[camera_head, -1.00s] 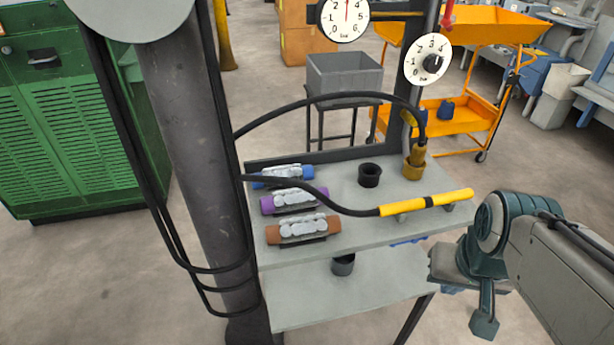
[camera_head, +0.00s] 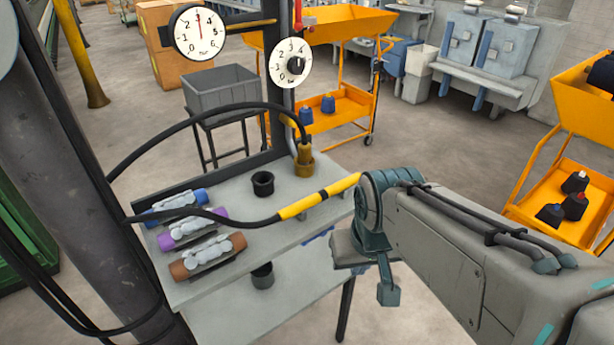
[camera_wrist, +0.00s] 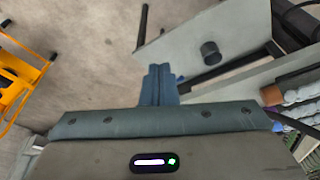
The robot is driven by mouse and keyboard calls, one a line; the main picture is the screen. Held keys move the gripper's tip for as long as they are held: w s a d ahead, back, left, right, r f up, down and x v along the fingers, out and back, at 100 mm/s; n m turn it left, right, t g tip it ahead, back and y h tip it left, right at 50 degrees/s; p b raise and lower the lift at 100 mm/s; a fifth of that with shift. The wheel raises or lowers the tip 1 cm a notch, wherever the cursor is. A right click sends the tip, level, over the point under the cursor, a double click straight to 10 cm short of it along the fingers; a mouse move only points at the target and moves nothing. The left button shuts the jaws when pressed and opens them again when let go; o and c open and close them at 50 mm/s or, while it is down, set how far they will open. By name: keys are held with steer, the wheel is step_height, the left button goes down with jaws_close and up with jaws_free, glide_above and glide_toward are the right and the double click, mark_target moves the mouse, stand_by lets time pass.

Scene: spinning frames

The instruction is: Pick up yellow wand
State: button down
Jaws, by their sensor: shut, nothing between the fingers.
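The yellow wand (camera_head: 318,197) has a black band around its middle. It lies along the right front part of the upper shelf (camera_head: 235,210) in the head view, and a black hose runs from its left end. My arm stands just past its right end and may cover the tip. My gripper (camera_wrist: 160,82) shows in the wrist view with its blue fingers together and nothing between them. It points down past the shelf edge. I cannot make out the wand in the wrist view.
Blue, purple and brown bobbins (camera_head: 207,257) lie on the shelf's left, beside a black cup (camera_head: 263,183) and a brown holder (camera_head: 304,160). A dark column (camera_head: 85,190) stands left. Orange trolleys (camera_head: 335,110) stand behind. Open floor lies between them.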

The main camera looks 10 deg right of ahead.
mark_target(308, 200)
stand_by(0.4)
